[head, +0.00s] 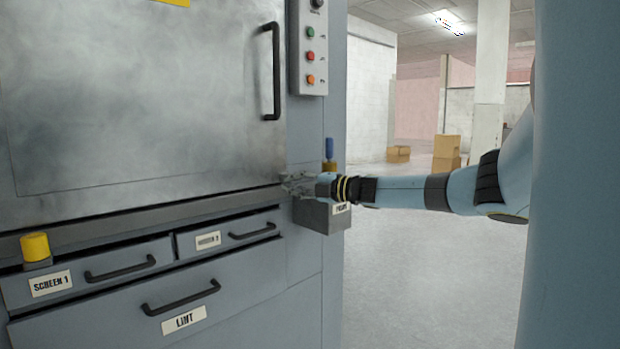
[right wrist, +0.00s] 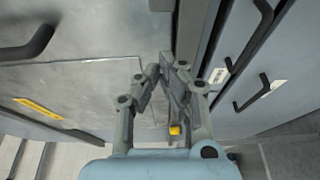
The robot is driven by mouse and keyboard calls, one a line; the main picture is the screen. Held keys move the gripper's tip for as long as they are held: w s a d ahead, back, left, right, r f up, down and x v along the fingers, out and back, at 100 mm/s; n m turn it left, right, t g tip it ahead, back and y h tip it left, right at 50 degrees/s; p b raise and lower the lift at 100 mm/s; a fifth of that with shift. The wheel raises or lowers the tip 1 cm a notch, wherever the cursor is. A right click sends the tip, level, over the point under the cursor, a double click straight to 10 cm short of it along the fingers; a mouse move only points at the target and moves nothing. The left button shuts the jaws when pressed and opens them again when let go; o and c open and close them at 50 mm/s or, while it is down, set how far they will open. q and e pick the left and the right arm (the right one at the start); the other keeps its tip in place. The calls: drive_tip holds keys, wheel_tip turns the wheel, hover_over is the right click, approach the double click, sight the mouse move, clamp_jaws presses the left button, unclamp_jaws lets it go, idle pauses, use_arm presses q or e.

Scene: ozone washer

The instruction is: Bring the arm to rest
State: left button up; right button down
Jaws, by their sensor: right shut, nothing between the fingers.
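My right arm comes in from the right in the head view. Its gripper (head: 291,182) is at the lower right corner of the washer's large grey door (head: 140,100), just above a small grey box (head: 322,216) with a white label. In the right wrist view the right gripper (right wrist: 168,62) has its fingertips together in front of the door panel (right wrist: 85,90), with nothing between them. I cannot tell whether the fingertips touch the door. My left gripper is in neither view.
The washer has a black door handle (head: 271,72), a button panel (head: 309,50), drawers labelled SCREEN 1 (head: 50,284) and LINT (head: 184,320), and a yellow knob (head: 35,247). A blue-handled item (head: 329,149) stands by the small box. Cardboard boxes (head: 446,152) stand far back; the floor (head: 430,270) at right is clear.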

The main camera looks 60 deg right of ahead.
use_arm(q)
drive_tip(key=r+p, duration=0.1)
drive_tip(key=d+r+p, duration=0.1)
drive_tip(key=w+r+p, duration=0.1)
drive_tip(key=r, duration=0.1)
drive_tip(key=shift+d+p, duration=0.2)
drive_tip(key=shift+p, duration=0.15)
use_arm(e)
drive_tip(key=s, duration=0.5)
drive_tip(key=shift+s+a+r, duration=0.15)
drive_tip(key=shift+r, duration=0.1)
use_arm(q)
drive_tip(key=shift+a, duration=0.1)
